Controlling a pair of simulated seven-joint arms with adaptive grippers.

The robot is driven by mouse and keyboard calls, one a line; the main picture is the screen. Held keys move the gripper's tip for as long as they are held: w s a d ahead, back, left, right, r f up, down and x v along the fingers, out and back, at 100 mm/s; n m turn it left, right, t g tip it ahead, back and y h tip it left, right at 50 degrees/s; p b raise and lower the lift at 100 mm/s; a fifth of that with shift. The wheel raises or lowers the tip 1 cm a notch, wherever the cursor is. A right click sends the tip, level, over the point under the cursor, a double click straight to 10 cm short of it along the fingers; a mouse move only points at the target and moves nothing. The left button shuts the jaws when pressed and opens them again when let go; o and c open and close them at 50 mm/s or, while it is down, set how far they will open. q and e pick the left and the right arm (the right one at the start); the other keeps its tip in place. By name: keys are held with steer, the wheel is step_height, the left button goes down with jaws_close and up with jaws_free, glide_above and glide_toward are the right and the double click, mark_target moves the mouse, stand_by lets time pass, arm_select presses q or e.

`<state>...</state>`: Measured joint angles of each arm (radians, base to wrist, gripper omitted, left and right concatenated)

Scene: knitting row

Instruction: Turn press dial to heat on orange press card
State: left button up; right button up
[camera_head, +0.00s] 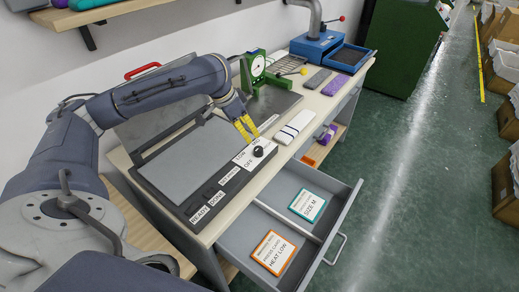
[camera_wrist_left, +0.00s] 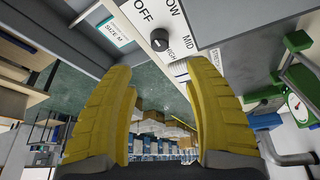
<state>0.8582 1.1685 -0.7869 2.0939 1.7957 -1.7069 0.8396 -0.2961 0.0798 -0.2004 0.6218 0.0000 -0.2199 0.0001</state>
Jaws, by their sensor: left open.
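The black press dial (camera_head: 258,151) sits on a white label plate at the front corner of the press. In the left wrist view the dial (camera_wrist_left: 159,40) shows between the words OFF, LOW, MID and HIGH; I cannot tell for sure where its pointer stands. The orange-edged press card (camera_head: 273,252) lies in the open drawer and reads HEAT LOW. My left gripper (camera_head: 245,128), with yellow fingers, is just behind the dial, apart from it. In the wrist view its fingers (camera_wrist_left: 158,85) are spread with nothing between them. My right gripper is not seen.
A teal-edged card (camera_head: 307,205) reading SIZE M lies in the drawer's other compartment. The open grey drawer (camera_head: 347,215) juts out below the dial. A white striped block (camera_head: 294,127) lies right of it. A green gauge stand (camera_head: 257,68) stands behind my gripper.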

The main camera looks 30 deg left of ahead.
mark_target(258, 148)
arm_select(q)
steer(key=x, duration=1.2)
steer(key=shift+w+d+f, duration=0.1)
steer(key=shift+f, duration=0.05)
steer(key=shift+c, duration=0.4)
jaws_close()
